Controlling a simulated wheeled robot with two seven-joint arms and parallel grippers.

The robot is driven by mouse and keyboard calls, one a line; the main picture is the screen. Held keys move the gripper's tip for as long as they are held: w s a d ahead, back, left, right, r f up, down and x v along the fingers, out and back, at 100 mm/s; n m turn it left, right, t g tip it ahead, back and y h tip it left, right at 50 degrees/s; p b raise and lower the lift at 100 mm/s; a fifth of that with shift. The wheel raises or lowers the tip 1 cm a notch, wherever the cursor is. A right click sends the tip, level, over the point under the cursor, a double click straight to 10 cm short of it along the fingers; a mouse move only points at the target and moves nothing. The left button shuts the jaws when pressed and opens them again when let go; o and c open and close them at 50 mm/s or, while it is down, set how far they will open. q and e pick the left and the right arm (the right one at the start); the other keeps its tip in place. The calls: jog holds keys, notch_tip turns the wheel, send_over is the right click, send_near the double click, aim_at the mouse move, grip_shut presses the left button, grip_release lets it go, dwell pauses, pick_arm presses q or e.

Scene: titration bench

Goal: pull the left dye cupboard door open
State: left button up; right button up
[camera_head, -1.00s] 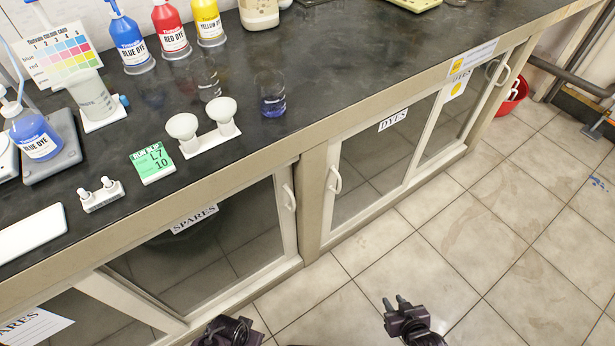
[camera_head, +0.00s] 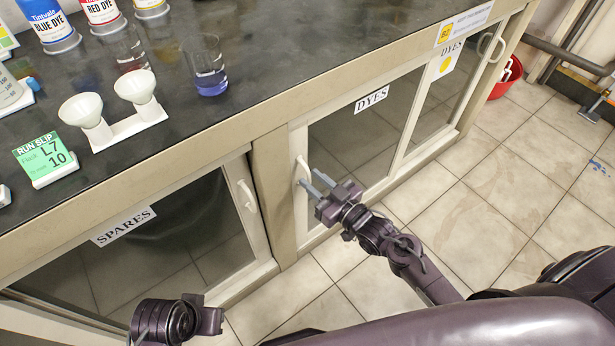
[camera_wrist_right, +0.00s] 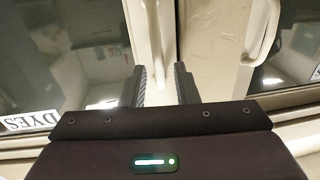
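The left dye cupboard door (camera_head: 352,150) is a pale frame with dark glass and a DYES label (camera_head: 371,99). It looks shut. Its white upright handle (camera_head: 301,168) is near the door's left edge. My right gripper (camera_head: 312,182) is at the handle, fingers apart and pointing at it; whether they straddle it is unclear in the head view. In the right wrist view the open fingers (camera_wrist_right: 162,88) have a pale upright bar (camera_wrist_right: 158,40) ahead between them; contact cannot be told. My left gripper (camera_head: 200,318) is low at the front, its fingers not clearly visible.
The spares cupboard (camera_head: 165,235) is just left of the dye door, with its own handle (camera_head: 247,195). On the dark benchtop stand a beaker of blue liquid (camera_head: 208,72) and two white funnels on a stand (camera_head: 112,108). The tiled floor (camera_head: 460,215) before the dye doors is clear.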

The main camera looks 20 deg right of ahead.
jog(key=shift+x, duration=1.1)
grip_shut()
